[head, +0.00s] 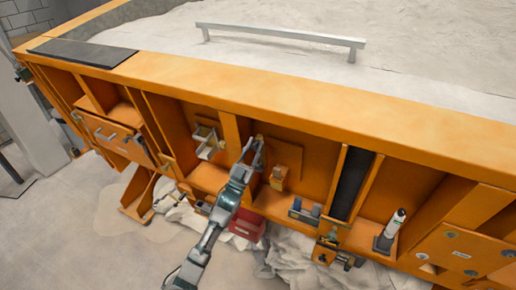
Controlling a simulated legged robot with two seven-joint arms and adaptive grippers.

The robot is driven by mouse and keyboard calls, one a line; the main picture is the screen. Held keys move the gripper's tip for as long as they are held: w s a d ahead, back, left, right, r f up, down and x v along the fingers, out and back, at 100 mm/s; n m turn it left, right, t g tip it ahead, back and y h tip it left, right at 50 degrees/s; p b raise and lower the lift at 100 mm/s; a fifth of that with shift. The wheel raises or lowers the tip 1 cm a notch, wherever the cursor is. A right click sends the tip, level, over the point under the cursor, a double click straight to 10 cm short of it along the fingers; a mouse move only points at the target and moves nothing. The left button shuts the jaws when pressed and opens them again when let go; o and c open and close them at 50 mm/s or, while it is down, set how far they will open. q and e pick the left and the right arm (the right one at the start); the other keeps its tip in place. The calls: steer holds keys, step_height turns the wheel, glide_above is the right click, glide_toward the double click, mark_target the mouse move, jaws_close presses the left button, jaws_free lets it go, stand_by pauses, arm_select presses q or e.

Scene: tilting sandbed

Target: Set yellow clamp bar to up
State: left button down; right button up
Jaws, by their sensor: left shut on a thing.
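My left gripper (256,146) reaches in from the bottom and is shut at the orange side wall of the sandbed. A small yellow piece, which looks like the yellow clamp bar (260,137), shows at its fingertips. The gripper hides most of that bar, so I cannot tell its exact tilt. An orange square plate (290,158) is on the wall just right of the gripper. My right gripper is not in view.
A metal bracket (207,140) is left of my arm, and an orange block (280,177) is close on the right. A red box (247,225) lies below. The orange rim (300,115) overhangs above.

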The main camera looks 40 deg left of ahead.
arm_select(q)
steer(key=shift+a+f, duration=0.1)
steer(key=shift+f, duration=0.25)
steer(key=c, duration=1.1)
jaws_free()
steer(key=shift+o, duration=0.6)
steer(key=shift+w, duration=0.1)
steer(key=shift+r, duration=0.15)
steer(key=shift+r, duration=0.15)
steer(key=v, duration=0.8)
steer(key=shift+f, duration=0.25)
